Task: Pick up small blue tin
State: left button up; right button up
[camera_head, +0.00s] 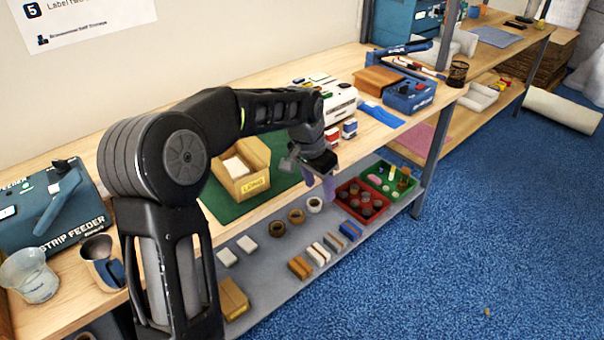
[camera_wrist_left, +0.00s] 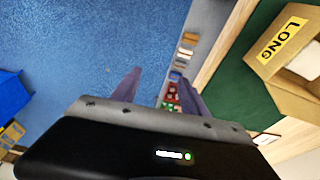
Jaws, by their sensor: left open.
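I cannot make out a small blue tin for certain. Two small boxes with white, red and blue parts stand on the bench: a nearer one (camera_head: 332,137) and a farther one (camera_head: 349,128), just beyond my wrist. Small round tins sit in a red bin (camera_head: 352,213) on the lower shelf; their colours look dark. My left gripper (camera_head: 320,185) is open and empty, fingers pointing down at the bench's front edge, near the green mat. In the left wrist view its two fingers (camera_wrist_left: 158,90) are spread apart with nothing between them. My right gripper is not in view.
A carton marked LONG (camera_head: 243,167) stands on the green mat (camera_head: 283,178), left of the gripper. A green bin (camera_head: 400,193) adjoins the red bin. The lower shelf (camera_head: 275,268) holds rolls and small blocks. A blue tool box (camera_head: 410,98) stands farther right.

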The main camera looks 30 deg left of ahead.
pick_arm(q)
jog(key=s+d+f+n+t+h, duration=0.1)
jog(key=s+d+f, duration=0.2)
jog(key=d+f, duration=0.65)
jog(key=s+d+f+n+h, duration=0.1)
jog(key=s+d+f+n, duration=0.1)
jog(key=d+f, duration=0.75)
jog(key=s+d+f+g, duration=0.1)
jog(key=s+d+f, duration=0.1)
jog(key=s+f, duration=0.2)
jog(key=s+d+f+n+g+h, duration=0.1)
jog(key=s+f, duration=0.4)
jog(key=s, duration=0.6)
jog(key=s+d+f, duration=0.3)
jog(key=s+f, duration=0.2)
jog(key=s, duration=0.3)
jog(key=shift+s+d+n+g, duration=0.15)
jog(key=shift+d+n+g, duration=0.15)
jog(key=shift+n+g, duration=0.1)
